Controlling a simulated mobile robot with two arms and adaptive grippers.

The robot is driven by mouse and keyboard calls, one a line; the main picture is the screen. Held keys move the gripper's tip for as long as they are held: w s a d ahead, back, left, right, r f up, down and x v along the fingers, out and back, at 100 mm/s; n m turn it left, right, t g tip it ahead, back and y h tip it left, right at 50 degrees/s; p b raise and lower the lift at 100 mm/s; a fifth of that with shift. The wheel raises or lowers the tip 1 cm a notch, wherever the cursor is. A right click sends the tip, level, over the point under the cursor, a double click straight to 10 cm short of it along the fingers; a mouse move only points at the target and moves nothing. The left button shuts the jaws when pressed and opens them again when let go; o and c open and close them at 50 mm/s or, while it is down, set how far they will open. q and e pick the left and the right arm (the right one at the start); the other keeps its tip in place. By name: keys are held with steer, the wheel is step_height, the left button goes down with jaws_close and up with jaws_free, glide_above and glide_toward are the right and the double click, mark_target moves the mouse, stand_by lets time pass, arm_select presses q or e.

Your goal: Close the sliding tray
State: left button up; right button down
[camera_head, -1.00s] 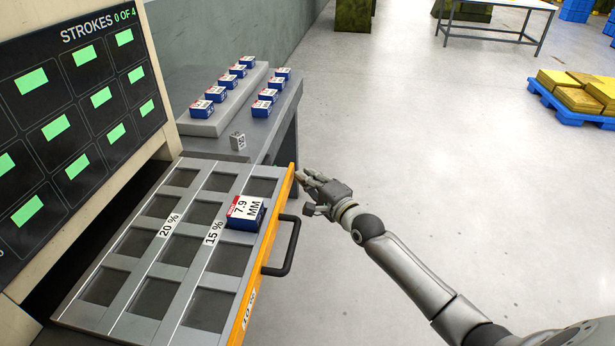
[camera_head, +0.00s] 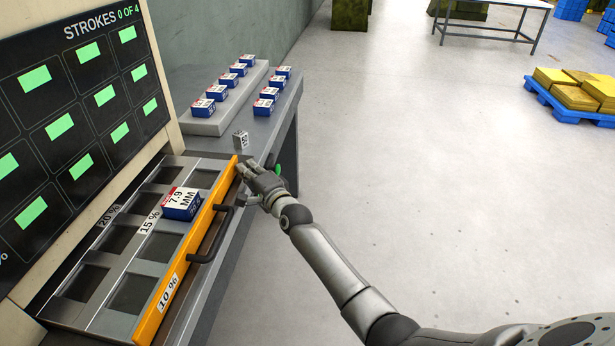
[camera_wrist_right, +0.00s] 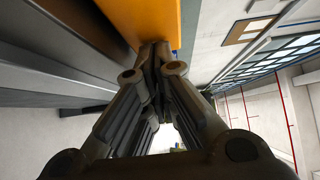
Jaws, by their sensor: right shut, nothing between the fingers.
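The sliding tray (camera_head: 118,291) is partly out of the machine below the screen, with its orange front panel (camera_head: 187,243) and dark handle (camera_head: 213,237) facing right. A box marked 7.9 MM (camera_head: 182,203) sits in one of its compartments. My right gripper (camera_head: 243,169) is shut and empty, with its fingertips at the far end of the orange front panel. In the right wrist view the shut fingers (camera_wrist_right: 153,62) point at the orange panel (camera_wrist_right: 150,20) and appear to touch it. My left gripper is not in view.
The machine's screen (camera_head: 80,105) reads "STROKES 0 OF 4". A grey table (camera_head: 262,125) behind the tray holds several blue, white and red boxes and a small grey block (camera_head: 240,140). The floor on the right is clear up to a blue pallet (camera_head: 560,110).

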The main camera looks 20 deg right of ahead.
steer(key=shift+w+a, duration=0.75)
steer(key=shift+a, duration=0.35)
